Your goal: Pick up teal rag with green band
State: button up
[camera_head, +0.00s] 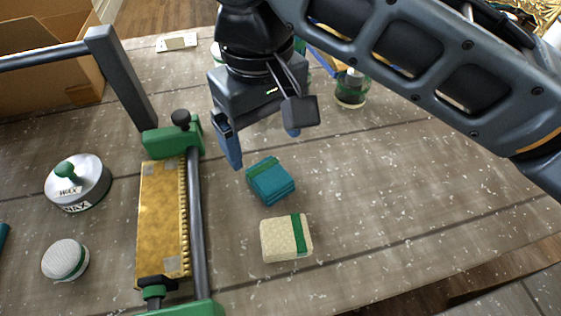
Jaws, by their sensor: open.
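The teal rag with a green band (272,184) lies folded on the wooden table, near the middle of the head view. Its green band runs along the far side. My gripper (262,148) is above and behind the rag, pointing down, with its fingers apart and nothing between them. The left finger comes down just left of the rag's far edge. The right finger is partly hidden behind my wrist hardware. I cannot tell the exact height of the fingertips over the table.
A cream rag with a green band (280,239) lies just in front. A gold bar in a green-ended frame (160,225) stands left. Further left are a wax tin (90,190) and a round pad (62,262). A jar (351,90) stands behind. The table's right side is clear.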

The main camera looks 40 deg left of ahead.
aim_at(267, 172)
jog(key=shift+s+d+f+p, duration=0.1)
jog(key=shift+f+p, duration=0.1)
jog(key=shift+f, duration=1.5)
jog(key=shift+s+d+f+p, duration=0.1)
jog(key=shift+f+p, duration=0.1)
jog(key=shift+f, duration=1.5)
jog(key=c, duration=1.2)
jog(key=shift+r, duration=0.1)
jog(key=shift+r, duration=0.6)
notch_tip(267, 172, up, 3)
jog(key=shift+f+b, duration=0.1)
jog(key=shift+b, duration=0.2)
jog(key=d+r, duration=0.7)
jog(key=d, duration=0.4)
jog(key=shift+d+b, duration=0.3)
jog(key=shift+b, duration=0.1)
